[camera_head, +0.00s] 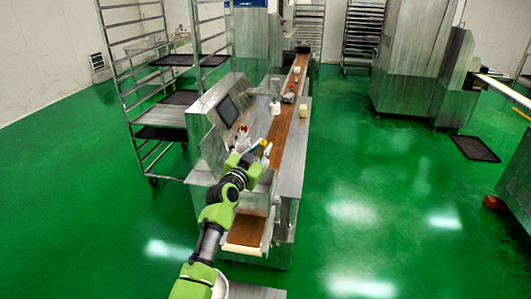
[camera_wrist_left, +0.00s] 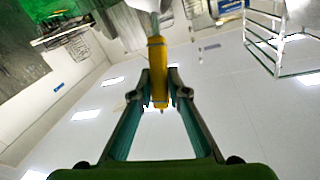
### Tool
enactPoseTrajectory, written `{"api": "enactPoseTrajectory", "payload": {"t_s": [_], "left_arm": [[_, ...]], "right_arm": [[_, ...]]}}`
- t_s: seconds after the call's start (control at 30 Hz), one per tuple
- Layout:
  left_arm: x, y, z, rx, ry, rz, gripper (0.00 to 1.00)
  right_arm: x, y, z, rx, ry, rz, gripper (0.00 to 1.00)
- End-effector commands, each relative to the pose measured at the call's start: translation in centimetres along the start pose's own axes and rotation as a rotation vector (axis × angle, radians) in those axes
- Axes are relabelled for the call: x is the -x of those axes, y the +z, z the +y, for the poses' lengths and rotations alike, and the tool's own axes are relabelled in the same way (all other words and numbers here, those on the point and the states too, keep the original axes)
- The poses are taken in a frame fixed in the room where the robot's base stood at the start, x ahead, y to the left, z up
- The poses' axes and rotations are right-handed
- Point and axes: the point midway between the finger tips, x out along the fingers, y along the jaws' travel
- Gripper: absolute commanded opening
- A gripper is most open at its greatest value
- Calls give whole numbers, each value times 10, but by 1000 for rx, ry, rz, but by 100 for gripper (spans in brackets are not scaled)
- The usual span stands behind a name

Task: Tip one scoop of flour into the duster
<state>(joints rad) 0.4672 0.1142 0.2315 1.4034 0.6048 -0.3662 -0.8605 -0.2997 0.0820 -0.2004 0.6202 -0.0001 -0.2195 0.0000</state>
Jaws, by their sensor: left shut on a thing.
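My left gripper (camera_head: 260,151) is over the near part of the encrusting machine and shut on a yellow handle (camera_head: 263,143). In the left wrist view the yellow handle (camera_wrist_left: 157,70) stands between the two fingers (camera_wrist_left: 159,88). A pale grey-white part, likely the scoop (camera_wrist_left: 144,4), joins the handle's far end and is cut off by the top edge. Whether it holds flour cannot be seen. I cannot identify the duster or a flour container for certain. My right gripper is not in view.
The encrusting machine has a long brown belt (camera_head: 287,122). A small white container (camera_head: 275,108) and a cream block (camera_head: 303,111) stand beyond my gripper. A tray rack (camera_head: 160,113) stands left. Green floor (camera_head: 350,180) is open to the right.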

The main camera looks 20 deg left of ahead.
Motion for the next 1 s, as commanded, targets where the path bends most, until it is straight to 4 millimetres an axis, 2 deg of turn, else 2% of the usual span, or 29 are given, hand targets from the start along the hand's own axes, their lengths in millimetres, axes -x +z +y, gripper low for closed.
{"api": "enactPoseTrajectory", "payload": {"t_s": [1.0], "left_arm": [[14, 10, -35, 290, -37, 115, 0]], "right_arm": [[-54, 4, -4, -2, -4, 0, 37]]}}
